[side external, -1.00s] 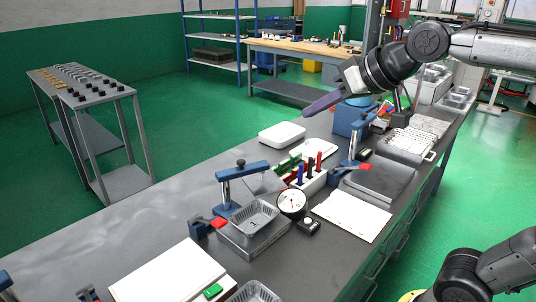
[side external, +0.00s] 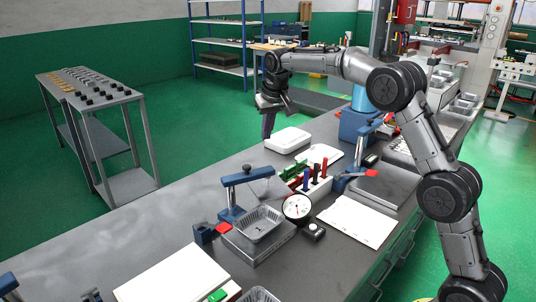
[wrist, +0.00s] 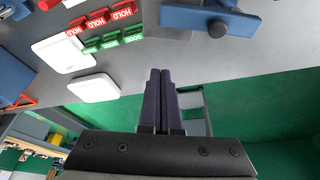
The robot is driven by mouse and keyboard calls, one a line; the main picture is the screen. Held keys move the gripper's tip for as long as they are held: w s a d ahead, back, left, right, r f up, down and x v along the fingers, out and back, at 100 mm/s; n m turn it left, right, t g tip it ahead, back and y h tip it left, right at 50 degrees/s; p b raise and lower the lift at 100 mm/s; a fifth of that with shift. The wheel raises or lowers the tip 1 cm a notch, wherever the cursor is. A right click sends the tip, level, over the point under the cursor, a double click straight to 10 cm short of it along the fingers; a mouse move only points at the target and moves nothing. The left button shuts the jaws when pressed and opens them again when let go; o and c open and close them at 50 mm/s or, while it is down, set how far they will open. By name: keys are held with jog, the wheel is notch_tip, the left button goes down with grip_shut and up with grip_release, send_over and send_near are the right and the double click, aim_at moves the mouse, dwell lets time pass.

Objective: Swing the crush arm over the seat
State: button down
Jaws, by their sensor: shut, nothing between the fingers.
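The seat (side external: 240,249) is a grey block carrying the foil tray (side external: 259,224). The crush arm also shows at the top of the wrist view (wrist: 212,18); the seat does not. My gripper (side external: 267,135) points down beyond the crush arm, near the bench's far edge and apart from it. Its dark fingers (wrist: 160,76) are together and empty in the wrist view.
White boxes (side external: 288,140) lie near my gripper. A rack of coloured tags (side external: 312,172), a dial gauge (side external: 296,207) and a white sheet (side external: 358,221) stand right of the tray. A second blue fixture (side external: 364,150) stands farther back. The bench's left surface is mostly clear.

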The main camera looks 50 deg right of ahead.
aim_at(272, 167)
jog(key=x, duration=1)
jog(key=shift+f, duration=0.1)
jog(key=shift+s+a+r, duration=0.1)
jog(key=shift+s+a, duration=0.1)
jog(key=shift+s, duration=0.35)
jog(key=shift+s+a+r, duration=0.1)
jog(key=shift+s+a, duration=0.1)
jog(key=shift+s, duration=0.35)
jog(key=shift+s+a, duration=0.3)
jog(key=shift+s, duration=0.55)
jog(key=shift+s, duration=0.15)
jog(key=shift+s+a+m+h, duration=0.15)
jog(key=shift+s+a+m, duration=0.05)
jog(key=shift+s+m, duration=0.35)
jog(key=shift+s+a+m+h, duration=0.15)
jog(key=shift+s+a+m, duration=0.1)
jog(key=shift+s+m, duration=0.35)
jog(key=s+a+m+g+h, duration=0.1)
jog(key=s+a+m+g, duration=0.2)
jog(key=s+a+m, duration=0.4)
jog(key=shift+s+a+m+h, duration=0.4)
jog(key=shift+a+m, duration=1.15)
jog(key=shift+m, duration=0.1)
jog(key=shift+a, duration=0.1)
